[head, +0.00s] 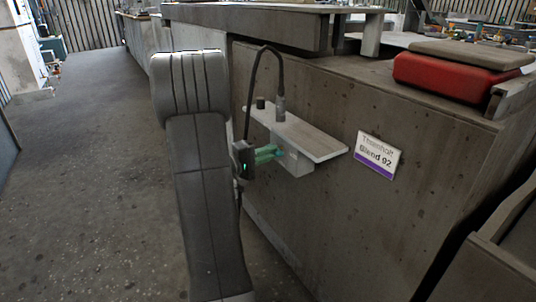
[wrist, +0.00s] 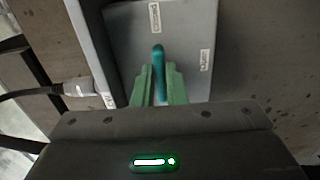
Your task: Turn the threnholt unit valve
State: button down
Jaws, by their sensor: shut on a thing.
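The threnholt unit is a small grey box (head: 294,163) under a pale shelf on the side of a grey cabinet. A white and purple sign (head: 379,155) reading "Threnholt Blend 92" is to its right. In the wrist view the box face (wrist: 184,45) carries a teal valve handle (wrist: 158,58) and two small white labels, one near the top and one at the right. My gripper (wrist: 158,82) is shut on the handle, its green fingers on either side. In the head view my gripper (head: 270,154) reaches the box from the left.
The pale shelf (head: 310,138) juts out just above the box. A black cable (head: 252,80) loops down to a grey connector on the shelf. A red case (head: 455,72) lies on the cabinet top. The floor (head: 100,170) at left is clear.

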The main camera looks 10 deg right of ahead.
jog(key=c, duration=1.5)
grip_release()
jog(key=shift+o, duration=0.2)
jog(key=p+v, duration=0.3)
jog(key=v, duration=1.1)
jog(key=shift+d, duration=0.2)
jog(key=b+x, duration=0.3)
jog(key=x, duration=1)
jog(key=shift+w+d, duration=0.15)
jog(key=shift+d, duration=0.1)
